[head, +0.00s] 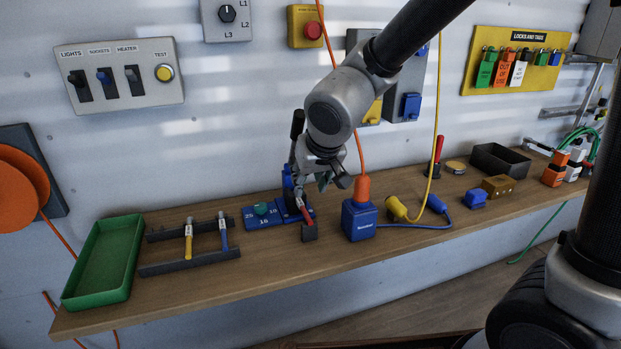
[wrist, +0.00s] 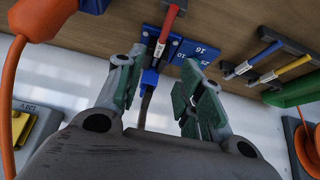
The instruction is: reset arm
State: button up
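My gripper (head: 337,180) hangs over the bench, in front of the wall and just above the blue board. In the wrist view my gripper (wrist: 160,72) has its two green-padded fingers well apart, with nothing seen held between them. A blue tool with a black handle (head: 297,125) stands upright behind my gripper; its black handle also shows in the gap in the wrist view (wrist: 146,98). I cannot tell whether a finger touches it. The blue numbered board (head: 262,222) lies on the bench under it.
The bench (head: 280,262) also holds a green tray (head: 103,262), a rack (head: 190,266) with yellow and blue tools, and a blue box (head: 359,222) with an orange plug. Orange and yellow cables (head: 436,120) hang near my arm. A switch panel (head: 120,75) is on the wall.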

jog(key=s+r+m+g+y, duration=0.1)
jog(key=s+r+m+y, duration=0.1)
jog(key=s+r+y, duration=0.4)
jog(key=s+d+r+h, duration=0.1)
jog(key=s+d, duration=0.3)
jog(key=d, duration=0.7)
jog(key=s+d+r+h, duration=0.1)
jog(key=s+d+h, duration=0.3)
jog(key=d, duration=0.7)
jog(key=s+d+r+m+g+h, duration=0.1)
jog(key=s+d, duration=0.3)
jog(key=d, duration=0.7)
jog(key=shift+d+r+h, duration=0.2)
jog(key=shift+r+h, duration=0.1)
jog(key=shift+h, duration=0.6)
